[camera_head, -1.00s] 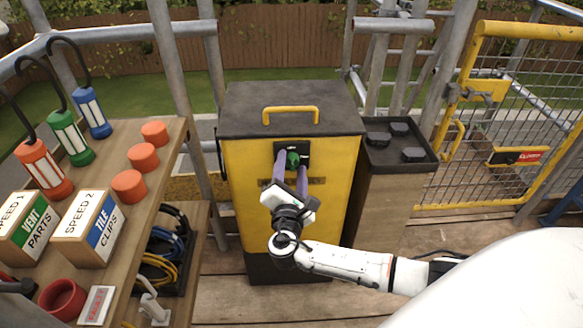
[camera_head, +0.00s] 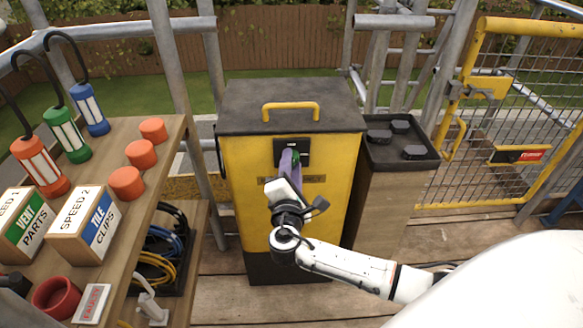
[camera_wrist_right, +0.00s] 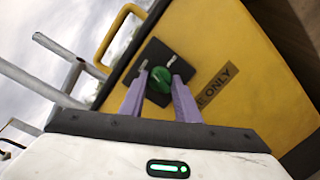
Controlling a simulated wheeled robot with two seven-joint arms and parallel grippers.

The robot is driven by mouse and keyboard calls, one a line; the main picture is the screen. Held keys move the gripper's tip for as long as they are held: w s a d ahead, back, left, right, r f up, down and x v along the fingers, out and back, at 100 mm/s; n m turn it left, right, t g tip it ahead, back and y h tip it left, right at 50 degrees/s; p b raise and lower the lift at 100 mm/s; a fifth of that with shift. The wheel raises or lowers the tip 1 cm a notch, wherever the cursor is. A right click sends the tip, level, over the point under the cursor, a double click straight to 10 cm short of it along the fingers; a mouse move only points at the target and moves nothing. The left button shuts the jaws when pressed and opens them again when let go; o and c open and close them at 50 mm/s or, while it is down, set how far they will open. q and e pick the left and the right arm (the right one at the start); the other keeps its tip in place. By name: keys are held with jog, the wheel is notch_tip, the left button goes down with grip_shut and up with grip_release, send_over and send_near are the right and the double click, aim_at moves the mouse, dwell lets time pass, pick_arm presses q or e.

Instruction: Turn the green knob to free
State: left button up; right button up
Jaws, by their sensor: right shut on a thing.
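The green knob (camera_wrist_right: 160,79) sits on a black plate (camera_wrist_right: 178,62) on the front of the yellow box (camera_head: 336,190). My right gripper (camera_wrist_right: 158,86) is shut on the knob, one purple finger on each side of it. In the head view, the right gripper (camera_head: 290,160) hides most of the knob, and only a little green (camera_head: 296,156) shows. In the wrist view the box and plate appear tilted. Part of the lettering on the box front reads "ONLY". My left gripper is not in view.
The box has a dark lid with a yellow handle (camera_head: 291,106). A wooden bin with a black tray top (camera_head: 428,160) stands right of it. At left, a wooden shelf (camera_head: 150,205) carries lamps, orange caps and labelled boxes. A yellow mesh gate (camera_head: 470,120) stands at right.

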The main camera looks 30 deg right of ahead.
jog(key=m+y+b, duration=0.1)
jog(key=m+b, duration=0.6)
jog(key=m, duration=0.4)
jog(key=shift+d, duration=0.1)
jog(key=shift+s+m+y+b, duration=0.1)
jog(key=shift+m+y+b, duration=0.25)
jog(key=shift+m, duration=0.25)
pick_arm(q)
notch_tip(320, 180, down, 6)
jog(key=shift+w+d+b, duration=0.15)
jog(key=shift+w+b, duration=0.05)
jog(key=shift+b, duration=0.15)
pick_arm(e)
jog(key=shift+m, duration=0.7)
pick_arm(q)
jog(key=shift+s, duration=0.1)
pick_arm(e)
jog(key=shift+r, duration=0.1)
jog(key=o, duration=1)
